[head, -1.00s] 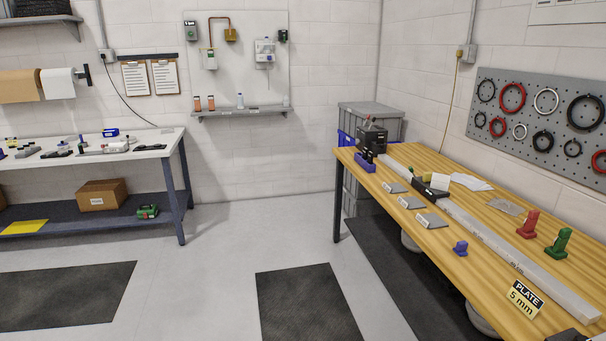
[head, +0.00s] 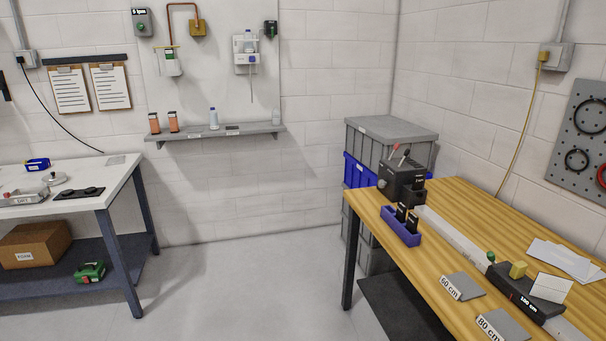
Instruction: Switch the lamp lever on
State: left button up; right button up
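A black box (head: 402,183) stands at the far end of the wooden bench. Two thin levers rise from its top: one with a red knob (head: 395,148) and one with a dark, greyish tip (head: 405,153). This box may be the lamp; I cannot read its small label or tell whether it is lit. Neither of my grippers shows in the head view.
A purple holder (head: 401,228) with black pieces stands in front of the box on the wooden bench (head: 460,200). A pale rail (head: 455,237) runs to a black block (head: 525,293). Grey bins (head: 390,132) stand behind. The floor (head: 250,290) between benches is clear.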

aim_at(396, 145)
jog(key=i+j+z, duration=0.15)
jog(key=i+z, duration=0.25)
jog(key=i, duration=0.25)
jog(key=i+j+z, duration=0.4)
jog(key=i, duration=0.25)
jog(key=i+j+z, duration=0.4)
jog(key=i+j, duration=0.1)
jog(key=i, duration=0.1)
